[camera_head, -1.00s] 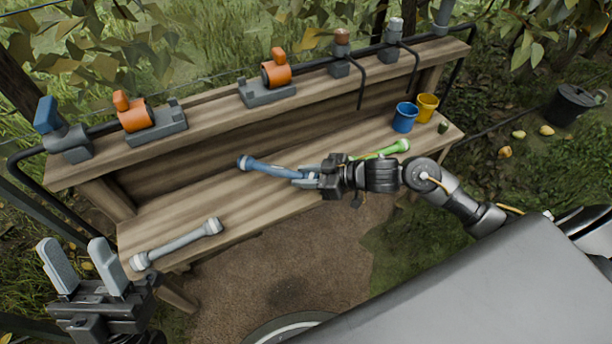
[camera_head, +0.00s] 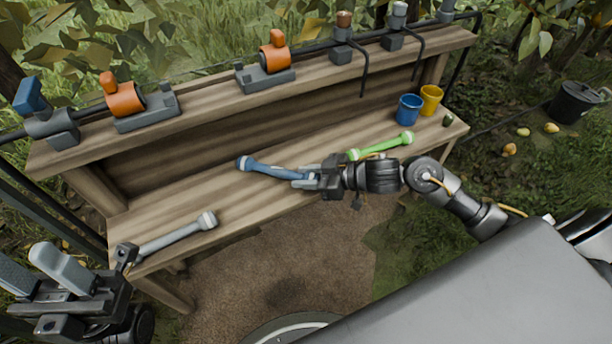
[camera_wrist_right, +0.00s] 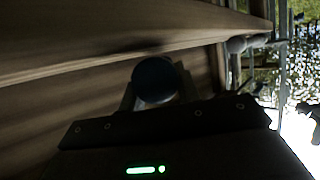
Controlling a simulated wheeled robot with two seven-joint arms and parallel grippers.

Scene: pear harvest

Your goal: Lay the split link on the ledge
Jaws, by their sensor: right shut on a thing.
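A blue link (camera_head: 268,169), a bar with thicker ends, is gripped at its right part by my right gripper (camera_head: 308,178). It is over the bench's lower board; I cannot tell whether it touches the wood. Its round blue end (camera_wrist_right: 154,80) shows between the fingers in the right wrist view. A grey link (camera_head: 175,236) lies at the board's left end, and a green link (camera_head: 383,146) lies to the right, partly behind my right gripper. I cannot tell which link is split. The upper shelf (camera_head: 205,97) runs along the back. My left gripper (camera_head: 40,272) is open and empty, lower left.
The shelf carries orange-topped clamps (camera_head: 127,97) (camera_head: 273,55) and other grey fixtures (camera_head: 50,120). A blue cup (camera_head: 408,109) and a yellow cup (camera_head: 431,99) stand at the board's right end. The board between the grey and blue links is clear.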

